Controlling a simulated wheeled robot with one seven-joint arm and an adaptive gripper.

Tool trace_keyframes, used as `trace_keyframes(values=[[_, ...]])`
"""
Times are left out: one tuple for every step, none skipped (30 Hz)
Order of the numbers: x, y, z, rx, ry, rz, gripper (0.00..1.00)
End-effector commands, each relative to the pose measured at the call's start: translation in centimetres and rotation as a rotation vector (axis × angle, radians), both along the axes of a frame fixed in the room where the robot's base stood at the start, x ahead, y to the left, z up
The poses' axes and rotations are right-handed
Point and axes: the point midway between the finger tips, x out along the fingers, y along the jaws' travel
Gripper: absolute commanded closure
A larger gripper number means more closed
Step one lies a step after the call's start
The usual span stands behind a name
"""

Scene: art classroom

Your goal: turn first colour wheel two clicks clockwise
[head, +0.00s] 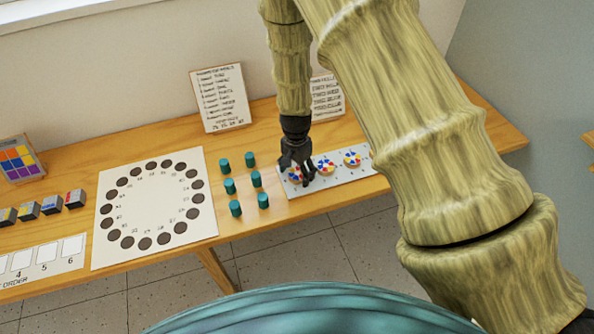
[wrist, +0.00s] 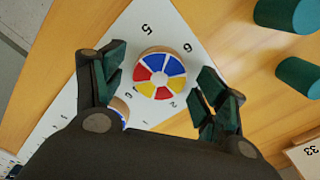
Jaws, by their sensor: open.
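A white strip (head: 325,181) on the table carries three colour wheels in a row. The leftmost wheel (head: 294,174) is partly hidden by my gripper (head: 303,178), which points down over it. In the wrist view this wheel (wrist: 160,75), with red, yellow, blue and white sectors, sits between the two fingers, apart from both. My gripper (wrist: 161,75) is open and empty. The middle wheel (head: 326,165) and the right wheel (head: 352,158) stand beside it. Printed numbers surround the wheel; some are hidden by the fingers.
Several teal cylinders (head: 229,186) stand just left of the strip. Further left lies a white sheet (head: 154,207) with a ring of dark discs. Text cards (head: 219,98) lean at the wall behind. The table's front edge is close to the strip.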

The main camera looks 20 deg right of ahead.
Motion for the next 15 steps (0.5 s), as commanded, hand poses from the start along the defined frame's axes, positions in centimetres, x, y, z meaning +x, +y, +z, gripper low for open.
trace_keyframes(values=[[0.0,0.0,0.2,0.000,0.000,0.000,0.28],[0.0,0.0,0.3,0.000,0.000,0.000,0.28],[0.0,0.0,0.6,0.000,-0.001,0.000,0.28],[0.1,0.0,0.9,0.000,-0.001,0.000,0.28],[0.1,0.0,1.2,0.000,-0.001,0.001,0.28],[0.1,0.0,1.7,-0.001,-0.003,0.001,0.28],[0.2,0.0,2.1,-0.001,-0.004,0.001,0.28],[0.1,0.0,2.5,-0.001,-0.003,0.000,0.28],[0.1,0.0,3.2,-0.001,-0.003,0.000,0.28],[0.2,0.0,3.7,-0.001,-0.003,0.000,0.28],[0.2,0.0,4.2,-0.001,-0.003,0.000,0.28],[0.2,0.0,4.8,-0.001,-0.003,0.000,0.28],[0.2,0.0,5.3,-0.001,-0.003,0.000,0.28],[0.2,0.0,5.8,-0.001,-0.003,0.000,0.28],[0.2,0.0,6.4,-0.001,-0.003,0.000,0.28]])
